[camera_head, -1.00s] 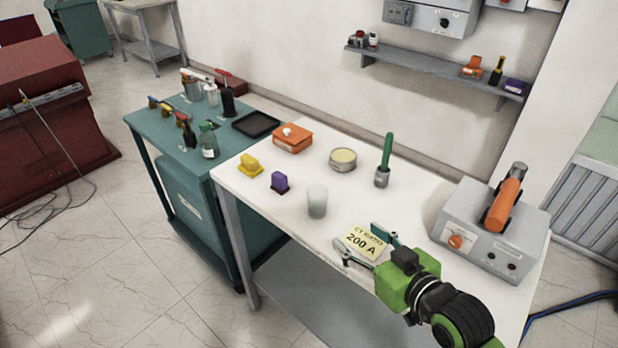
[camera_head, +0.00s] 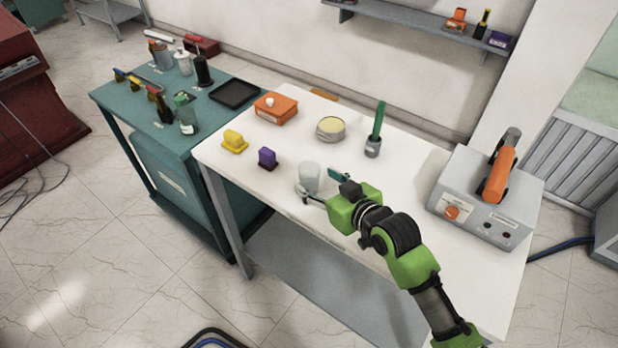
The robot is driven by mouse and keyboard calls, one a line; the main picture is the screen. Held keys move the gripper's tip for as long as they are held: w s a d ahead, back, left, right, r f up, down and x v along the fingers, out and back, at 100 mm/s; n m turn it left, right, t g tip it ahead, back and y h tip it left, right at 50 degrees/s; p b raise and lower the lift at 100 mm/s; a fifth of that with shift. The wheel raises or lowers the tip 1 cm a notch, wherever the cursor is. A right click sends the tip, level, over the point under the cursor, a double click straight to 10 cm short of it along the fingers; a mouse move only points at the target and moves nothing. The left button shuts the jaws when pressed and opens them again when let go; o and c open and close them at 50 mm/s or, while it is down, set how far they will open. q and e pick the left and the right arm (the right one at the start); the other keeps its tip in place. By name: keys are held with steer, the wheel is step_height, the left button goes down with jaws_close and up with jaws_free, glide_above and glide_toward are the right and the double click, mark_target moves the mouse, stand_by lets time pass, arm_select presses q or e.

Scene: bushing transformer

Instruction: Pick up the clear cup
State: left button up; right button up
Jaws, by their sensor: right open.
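The clear cup (camera_head: 309,176) stands upright on the white table (camera_head: 405,220), near its front edge. My right gripper (camera_head: 318,182) is open at the cup. One finger shows at the cup's lower front left and the other at its right. The cup appears to be at or between the fingertips, but I cannot tell whether they touch it. My left gripper is not in view.
A purple block (camera_head: 267,158) and a yellow block (camera_head: 234,141) lie left of the cup. Behind are an orange box (camera_head: 276,107), a round tin (camera_head: 331,129) and a green-handled tool (camera_head: 376,130). A grey device (camera_head: 487,200) stands at the right.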

mark_target(315, 178)
steer(key=shift+w+a+p, duration=0.15)
steer(key=shift+w+p, duration=0.15)
steer(key=shift+w, duration=0.1)
steer(key=shift+p+x, duration=0.55)
steer(key=shift+x, duration=1.6)
steer(key=c, duration=1.2)
